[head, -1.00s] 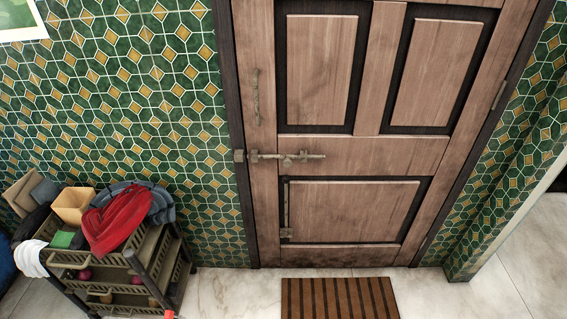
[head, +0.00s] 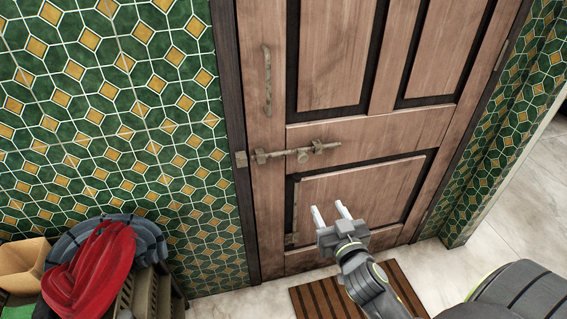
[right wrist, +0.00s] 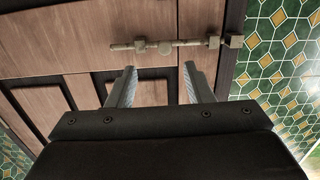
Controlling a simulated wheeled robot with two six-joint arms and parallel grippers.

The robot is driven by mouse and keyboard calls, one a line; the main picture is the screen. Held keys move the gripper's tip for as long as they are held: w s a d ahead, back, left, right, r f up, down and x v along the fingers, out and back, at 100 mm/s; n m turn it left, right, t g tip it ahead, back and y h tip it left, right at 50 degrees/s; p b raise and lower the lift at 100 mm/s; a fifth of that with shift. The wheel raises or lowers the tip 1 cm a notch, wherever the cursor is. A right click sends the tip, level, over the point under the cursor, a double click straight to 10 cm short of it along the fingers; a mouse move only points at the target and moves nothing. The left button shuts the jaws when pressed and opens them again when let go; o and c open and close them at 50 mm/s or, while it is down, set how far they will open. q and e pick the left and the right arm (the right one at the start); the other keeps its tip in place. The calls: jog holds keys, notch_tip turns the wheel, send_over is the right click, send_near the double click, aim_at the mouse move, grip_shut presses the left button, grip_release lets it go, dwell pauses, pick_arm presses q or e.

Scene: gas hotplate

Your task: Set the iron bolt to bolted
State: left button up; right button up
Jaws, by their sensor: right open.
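The iron bolt (head: 290,153) is a rusty horizontal rod with a knob, mounted across the left side of the wooden door (head: 375,125). Its left end lies close to a small bracket (head: 241,159) on the dark door frame; I cannot tell whether it enters it. The bolt (right wrist: 165,47) also shows in the right wrist view, beyond the fingertips. My right gripper (head: 330,214) is open and empty, below and right of the bolt and apart from it. In the right wrist view its two fingers (right wrist: 158,80) point toward the bolt. My left gripper is out of view.
A vertical handle (head: 267,80) is on the door above the bolt. A striped mat (head: 315,298) lies on the floor before the door. A rack with a red cloth (head: 92,270) stands at the lower left.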

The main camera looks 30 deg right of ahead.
notch_tip(320, 180, up, 2)
jog(key=p, duration=0.1)
send_near(303, 159)
jog(key=shift+t, duration=0.4)
jog(key=x, duration=0.9)
jog(key=shift+w+d+f, duration=0.1)
jog(key=shift+d+f, duration=0.05)
jog(key=shift+f, duration=0.15)
grip_shut()
